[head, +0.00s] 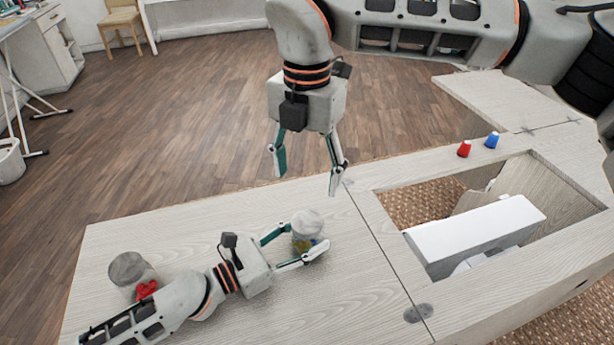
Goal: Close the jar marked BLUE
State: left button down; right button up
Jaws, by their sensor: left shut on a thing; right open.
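A small jar (306,222) stands on the pale wooden cabinet top. Its upper part is greyish white, and yellow and blue show low down between the fingers. I cannot read any marking on it or tell whether a lid sits on it. My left gripper (303,244) is shut on this jar from the left. A second jar (128,268) with a grey round top stands at the left, partly hidden by my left arm, with something red (146,289) at its front. My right gripper (309,178) is open and empty, pointing down above the cabinet's far edge, behind the held jar.
A red cup-shaped piece (464,148) and a blue one (492,140) stand on the cabinet at the right. Near them is an opening holding a white sewing machine (475,235). The cabinet top (210,225) between the two jars is mostly clear behind my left arm.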

pick_arm(q)
jog(key=c, duration=0.9)
grip_release()
jog(key=v, duration=1.2)
